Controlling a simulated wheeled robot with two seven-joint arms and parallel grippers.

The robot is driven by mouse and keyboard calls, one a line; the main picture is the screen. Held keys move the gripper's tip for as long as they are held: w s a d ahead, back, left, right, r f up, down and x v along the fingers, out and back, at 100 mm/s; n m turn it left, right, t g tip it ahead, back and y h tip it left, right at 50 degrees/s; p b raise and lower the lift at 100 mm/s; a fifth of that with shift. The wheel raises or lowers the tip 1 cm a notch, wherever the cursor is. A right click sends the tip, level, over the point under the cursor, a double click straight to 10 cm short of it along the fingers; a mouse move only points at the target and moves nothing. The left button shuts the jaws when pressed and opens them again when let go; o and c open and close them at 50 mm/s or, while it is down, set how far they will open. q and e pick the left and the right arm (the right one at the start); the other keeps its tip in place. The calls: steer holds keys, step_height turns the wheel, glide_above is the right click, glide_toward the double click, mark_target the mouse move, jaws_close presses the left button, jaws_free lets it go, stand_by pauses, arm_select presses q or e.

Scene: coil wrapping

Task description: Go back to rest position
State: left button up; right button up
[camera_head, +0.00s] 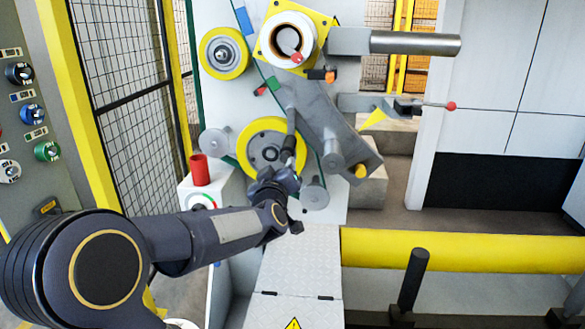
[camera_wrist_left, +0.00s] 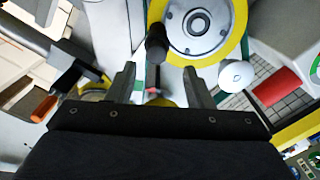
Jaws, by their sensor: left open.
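My left arm reaches in from the left, and its gripper (camera_head: 284,172) is in front of the wrapping machine, just below a dark-tipped lever handle (camera_head: 288,143). In the left wrist view the two fingers (camera_wrist_left: 160,88) stand apart with nothing held between them. The black handle (camera_wrist_left: 157,43) shows just beyond the fingertips there; I cannot tell if they touch it. A yellow-rimmed wheel (camera_head: 257,138) is behind the gripper, and also shows in the left wrist view (camera_wrist_left: 236,42). My right gripper is not in view.
A red cylinder (camera_head: 200,170) stands on a white box left of the gripper. A knob panel (camera_head: 28,120) is at the far left beside a mesh fence (camera_head: 118,80). A yellow rail (camera_head: 460,251) crosses the right side. A metal bar (camera_head: 415,43) juts right at the top.

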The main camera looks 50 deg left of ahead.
arm_select(q)
steer(key=s+d+m+h+p, duration=0.2)
steer(key=d+m+h+p, duration=0.15)
steer(key=d+h, duration=0.45)
steer(key=s+d+m+h+p, duration=0.2)
steer(key=d+m+h+p, duration=0.15)
steer(key=d, duration=0.75)
steer(key=s+d+f+m+g+h+p, duration=0.2)
steer(key=s+d+f+m+g, duration=0.1)
steer(key=s+d, duration=0.3)
steer(key=s+d+f+m+g+h+p, duration=0.1)
steer(key=s+d+g, duration=0.4)
steer(key=s, duration=0.5)
steer(key=shift+d+f+m+h+p, duration=0.45)
steer(key=shift+d+f+m, duration=0.5)
steer(key=shift+d, duration=0.25)
steer(key=shift+s, duration=0.1)
steer(key=shift+c, duration=0.2)
